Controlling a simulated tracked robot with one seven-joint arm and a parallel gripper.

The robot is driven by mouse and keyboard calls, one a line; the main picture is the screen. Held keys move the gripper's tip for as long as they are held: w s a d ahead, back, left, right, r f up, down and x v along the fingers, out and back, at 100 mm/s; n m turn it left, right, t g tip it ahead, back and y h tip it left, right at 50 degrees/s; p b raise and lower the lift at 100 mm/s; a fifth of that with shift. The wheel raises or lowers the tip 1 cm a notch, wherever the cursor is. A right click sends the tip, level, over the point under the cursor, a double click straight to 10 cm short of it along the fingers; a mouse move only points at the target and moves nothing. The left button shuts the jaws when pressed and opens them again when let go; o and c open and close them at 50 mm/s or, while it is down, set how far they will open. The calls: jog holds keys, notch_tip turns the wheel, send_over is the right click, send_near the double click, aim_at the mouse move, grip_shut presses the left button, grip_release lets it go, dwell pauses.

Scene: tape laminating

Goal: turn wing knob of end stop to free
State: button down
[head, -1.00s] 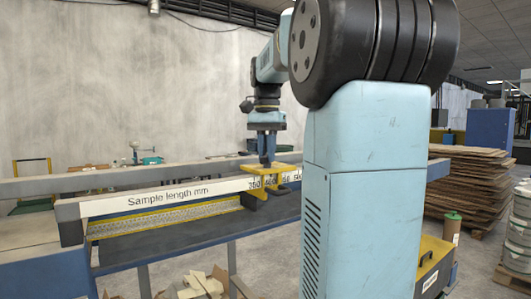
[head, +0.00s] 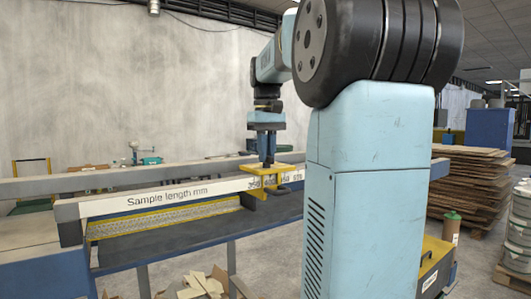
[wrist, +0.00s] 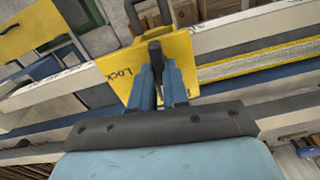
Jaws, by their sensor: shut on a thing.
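The end stop (head: 257,192) is a yellow bracket on the white rail marked "Sample length mm", near the 350 to 450 marks. In the wrist view its yellow plate (wrist: 117,76) carries the word "Lock" and a second word mostly hidden behind the fingers. The black wing knob (wrist: 155,48) stands on that plate between my fingertips. My gripper (head: 267,163) points down over the end stop. In the wrist view my gripper (wrist: 158,72) is shut on the wing knob. The lower part of the knob is hidden by the fingers.
The white rail (head: 150,198) runs along the blue bench, with a yellow-edged scale strip (head: 165,219) below it. A dark handle (wrist: 140,12) sticks out from the end stop. Stacked boards (head: 465,185) stand at right. Cardboard scraps (head: 203,285) lie under the bench.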

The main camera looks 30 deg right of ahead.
jog(key=shift+r+n, duration=0.1)
jog(key=shift+n, duration=0.6)
jog(key=c, duration=1.1)
grip_release()
notch_tip(320, 180, up, 14)
jog(key=shift+f, duration=0.2)
